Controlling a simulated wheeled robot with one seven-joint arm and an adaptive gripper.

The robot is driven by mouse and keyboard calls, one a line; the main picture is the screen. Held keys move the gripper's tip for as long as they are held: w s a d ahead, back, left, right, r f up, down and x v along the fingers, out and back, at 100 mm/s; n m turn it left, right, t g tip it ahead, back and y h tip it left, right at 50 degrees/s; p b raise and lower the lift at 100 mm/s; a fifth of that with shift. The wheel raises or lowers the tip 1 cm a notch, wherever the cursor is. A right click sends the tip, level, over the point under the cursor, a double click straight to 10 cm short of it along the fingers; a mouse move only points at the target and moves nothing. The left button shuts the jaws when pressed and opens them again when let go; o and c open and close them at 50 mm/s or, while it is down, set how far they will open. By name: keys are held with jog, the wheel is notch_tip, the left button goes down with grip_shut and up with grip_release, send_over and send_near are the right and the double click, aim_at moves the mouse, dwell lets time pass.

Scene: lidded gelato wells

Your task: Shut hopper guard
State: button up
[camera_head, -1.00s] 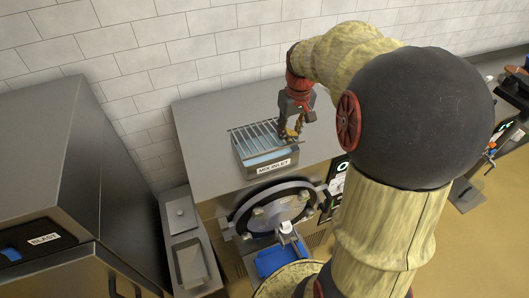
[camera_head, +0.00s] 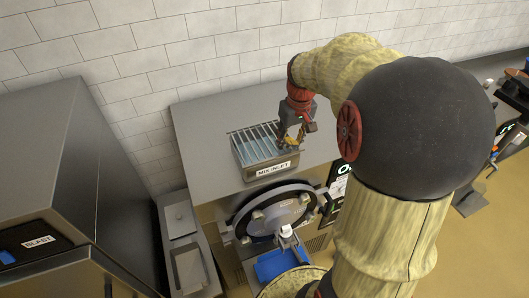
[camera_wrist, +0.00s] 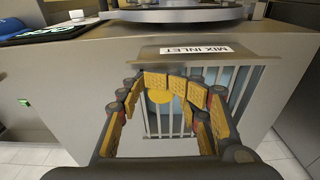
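The hopper guard (camera_head: 254,139) is a grate of thin metal bars over the box-shaped hopper marked MIX INLET. It lies close to the hopper rim in the head view; I cannot tell whether it is fully seated. Its bars (camera_wrist: 240,88) also show in the wrist view, partly hidden behind my fingers. My gripper (camera_head: 288,144) is at the guard's right front part, low over the bars. In the wrist view my yellow-padded fingers (camera_wrist: 169,83) curl inward and their tips meet near the guard's label-side edge. Nothing is visibly held; contact with the bars is unclear.
The MIX INLET label (camera_head: 273,169) is on the hopper front. A round machine door (camera_head: 277,213) and a blue tray (camera_head: 275,264) are below. A grey cabinet marked BLAST (camera_head: 38,241) stands left. The steel top (camera_head: 200,125) left of the hopper is clear.

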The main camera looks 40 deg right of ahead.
jog(key=shift+r+p, duration=2.05)
jog(key=shift+r, duration=0.95)
notch_tip(320, 180, up, 12)
jog(key=s, duration=0.1)
jog(key=shift+s+a, duration=0.2)
jog(key=shift+a, duration=0.05)
jog(key=shift+w+f, duration=0.1)
jog(key=s+a+f+n+t+b, duration=0.1)
jog(key=s+a+f+t+b, duration=0.1)
jog(key=s+a+f+b, duration=0.3)
jog(key=s+a+f+n+t+b, duration=0.1)
jog(key=s+a+f+t+b, duration=0.1)
jog(key=s+a+f+b, duration=0.4)
jog(key=a+f+b, duration=0.5)
jog(key=a+f, duration=0.5)
jog(key=a, duration=0.3)
jog(key=shift+s+a+f+n, duration=0.2)
jog(key=shift+f+n, duration=0.1)
jog(key=shift+n, duration=0.1)
